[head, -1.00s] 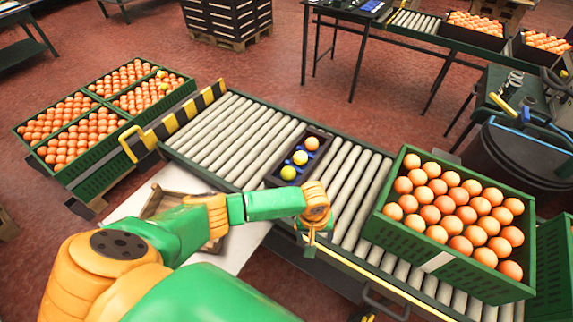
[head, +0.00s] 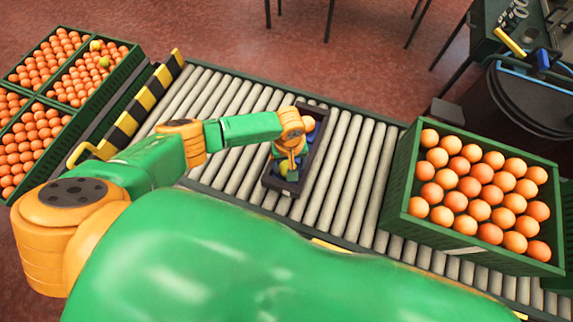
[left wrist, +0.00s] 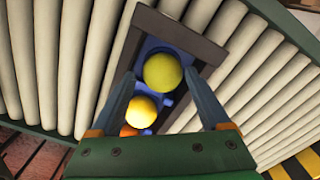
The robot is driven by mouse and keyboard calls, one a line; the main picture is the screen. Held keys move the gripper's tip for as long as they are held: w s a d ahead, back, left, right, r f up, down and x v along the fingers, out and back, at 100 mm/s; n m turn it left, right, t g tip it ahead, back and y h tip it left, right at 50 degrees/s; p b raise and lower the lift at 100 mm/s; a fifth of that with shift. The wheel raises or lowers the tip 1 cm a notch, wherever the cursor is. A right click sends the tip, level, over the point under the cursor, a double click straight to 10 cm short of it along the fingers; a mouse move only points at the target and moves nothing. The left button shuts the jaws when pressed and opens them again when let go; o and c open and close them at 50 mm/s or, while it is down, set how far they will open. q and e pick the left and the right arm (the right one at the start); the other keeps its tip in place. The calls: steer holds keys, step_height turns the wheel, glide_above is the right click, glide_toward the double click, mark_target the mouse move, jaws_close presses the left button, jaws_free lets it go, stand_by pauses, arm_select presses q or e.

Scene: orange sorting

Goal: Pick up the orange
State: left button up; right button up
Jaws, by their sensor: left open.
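A small dark tray (head: 313,160) with a blue insert lies on the roller conveyor. In the head view an orange (head: 309,123) shows at its far end, partly behind my left wrist. In the left wrist view a yellow-green fruit (left wrist: 162,72) lies in the tray, a yellow fruit (left wrist: 141,110) is beside it, and the orange (left wrist: 129,131) is mostly hidden behind my gripper body. My left gripper (left wrist: 158,80) is open and points down over the tray, its fingers apart on either side of the fruit row. It grips nothing. My right gripper is in neither view.
A green crate of oranges (head: 398,190) stands on the conveyor to the right. More filled crates (head: 95,90) stand at the far left, beside a black-and-yellow striped barrier (head: 140,103). Bare rollers (head: 235,95) lie on both sides of the tray.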

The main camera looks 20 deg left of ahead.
mark_target(287, 165)
arm_select(q)
steer(key=shift+s+f, duration=0.25)
steer(key=shift+f, duration=0.75)
steer(key=shift+w+a+f+b, duration=0.1)
steer(key=shift+a+f+b, duration=0.1)
steer(key=shift+f+b, duration=0.15)
steer(key=shift+w+a+f, duration=0.15)
steer(key=shift+w, duration=0.25)
steer(key=shift+s, duration=0.2)
steer(key=c, duration=1)
steer(key=shift+w, duration=0.1)
steer(key=shift+c, duration=0.7)
